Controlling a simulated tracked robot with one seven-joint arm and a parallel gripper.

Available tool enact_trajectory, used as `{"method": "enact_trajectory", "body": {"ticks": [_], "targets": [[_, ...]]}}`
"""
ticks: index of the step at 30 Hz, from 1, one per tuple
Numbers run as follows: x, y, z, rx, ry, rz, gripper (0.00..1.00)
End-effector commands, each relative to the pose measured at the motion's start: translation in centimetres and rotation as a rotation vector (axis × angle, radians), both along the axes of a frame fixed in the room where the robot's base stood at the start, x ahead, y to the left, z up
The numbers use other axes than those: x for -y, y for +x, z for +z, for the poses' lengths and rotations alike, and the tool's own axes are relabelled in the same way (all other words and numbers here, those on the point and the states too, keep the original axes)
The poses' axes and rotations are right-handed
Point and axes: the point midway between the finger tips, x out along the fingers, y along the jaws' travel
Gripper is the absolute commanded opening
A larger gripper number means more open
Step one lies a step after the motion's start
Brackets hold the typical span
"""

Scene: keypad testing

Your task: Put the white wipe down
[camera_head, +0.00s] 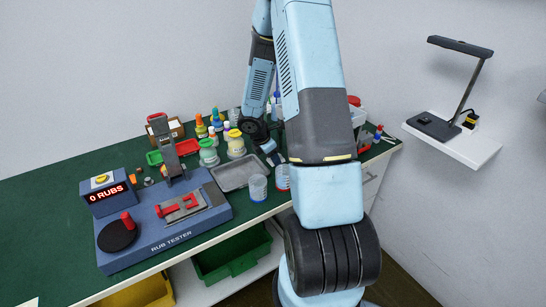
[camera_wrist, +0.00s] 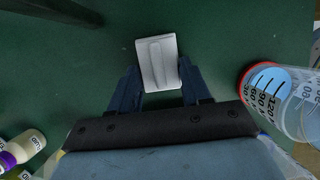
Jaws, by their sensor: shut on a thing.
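The white wipe (camera_wrist: 156,52) is a small pale rectangle with a raised fold down its middle, seen in the wrist view. My gripper (camera_wrist: 160,84) is shut on its near end, and the rest of the wipe sticks out past the fingertips over the green bench top. I cannot tell whether the wipe touches the bench. In the head view my gripper (camera_head: 276,159) is low over the bench, right of the grey tray, and I cannot make out the wipe there.
A red-rimmed measuring cup (camera_wrist: 281,98) stands close on the right. Bottles (camera_wrist: 22,148) are at the lower left. In the head view a grey metal tray (camera_head: 234,175), a blue rub tester (camera_head: 165,225) and several bottles crowd the green bench (camera_head: 50,215). The bench's left is clear.

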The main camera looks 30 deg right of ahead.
Motion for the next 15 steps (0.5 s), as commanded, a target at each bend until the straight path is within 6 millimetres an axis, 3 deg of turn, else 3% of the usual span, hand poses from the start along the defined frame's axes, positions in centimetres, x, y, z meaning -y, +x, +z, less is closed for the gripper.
{"method": "enact_trajectory", "body": {"ticks": [15], "targets": [[0.0, -0.2, -1.5, -0.005, 0.004, -0.002, 0.19]]}}
